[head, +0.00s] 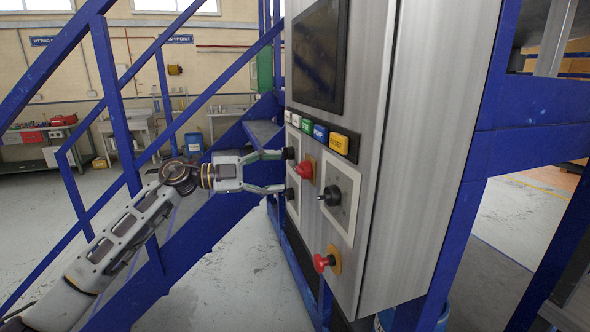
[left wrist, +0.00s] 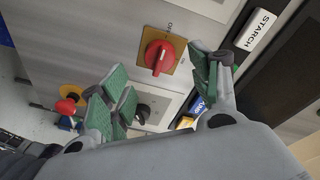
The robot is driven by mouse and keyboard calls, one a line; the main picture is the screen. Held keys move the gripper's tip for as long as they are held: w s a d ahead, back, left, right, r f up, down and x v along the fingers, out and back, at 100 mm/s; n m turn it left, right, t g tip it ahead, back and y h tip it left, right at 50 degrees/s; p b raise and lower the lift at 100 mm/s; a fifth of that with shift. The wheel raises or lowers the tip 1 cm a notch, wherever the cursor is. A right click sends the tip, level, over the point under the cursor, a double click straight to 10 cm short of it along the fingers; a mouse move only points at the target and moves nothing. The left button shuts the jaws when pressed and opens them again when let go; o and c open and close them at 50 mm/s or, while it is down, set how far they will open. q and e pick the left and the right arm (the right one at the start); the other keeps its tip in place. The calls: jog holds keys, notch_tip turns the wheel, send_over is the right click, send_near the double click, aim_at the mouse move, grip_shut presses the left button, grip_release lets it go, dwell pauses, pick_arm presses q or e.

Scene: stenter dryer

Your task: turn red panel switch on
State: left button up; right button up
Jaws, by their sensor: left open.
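The red panel switch (head: 305,169) is a rotary knob on a yellow plate, on the front of the grey control cabinet (head: 375,130). My left gripper (head: 284,172) is open and empty, just left of the switch and facing the panel. In the left wrist view my left gripper (left wrist: 163,88) has its green-padded fingers spread on either side below the switch, apart from it. My right gripper is not in view.
A black selector knob (head: 331,195) sits right of the switch, and a red mushroom button (head: 322,262) lies below. Coloured label buttons (head: 320,133) run above, under a dark screen (head: 319,55). Blue stair rails (head: 115,100) stand beside my left arm.

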aim_at(297, 170)
pick_arm(q)
jog(key=d, duration=0.3)
jog(key=shift+w+d, duration=0.1)
jog(key=shift+w, duration=0.15)
jog(key=shift+w+d+p, duration=0.15)
jog(key=shift+d+p, duration=0.25)
jog(key=shift+d, duration=0.75)
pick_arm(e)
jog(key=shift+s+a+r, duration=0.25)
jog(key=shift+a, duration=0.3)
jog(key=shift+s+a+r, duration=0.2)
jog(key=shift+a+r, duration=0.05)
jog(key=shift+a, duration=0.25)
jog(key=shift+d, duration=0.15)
pick_arm(q)
jog(key=shift+c, duration=1)
jog(key=c, duration=0.8)
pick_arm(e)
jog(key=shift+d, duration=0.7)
